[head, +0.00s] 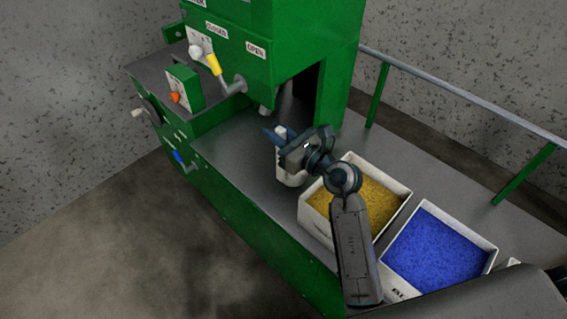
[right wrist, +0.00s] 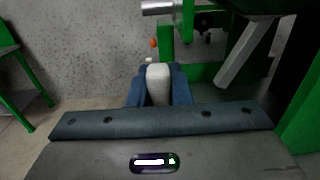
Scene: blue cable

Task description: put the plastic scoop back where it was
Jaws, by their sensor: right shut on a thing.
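My right gripper (head: 277,133) is over the grey bench top, in front of the green machine. Its blue fingers are shut on a pale, rounded piece, which I take to be the handle of the plastic scoop (right wrist: 158,85). In the head view a white part (head: 290,179) shows just below the gripper, beside the yellow-filled box. I take it to be the body of the scoop, partly hidden by the gripper. I cannot tell whether it touches the bench. My left gripper is not in view.
A white box of yellow granules (head: 371,203) and a white box of blue granules (head: 437,250) stand on the bench (head: 235,150). The green machine (head: 290,45) has a yellow-handled lever (head: 213,64). A railing (head: 450,95) runs behind. The bench left of the gripper is clear.

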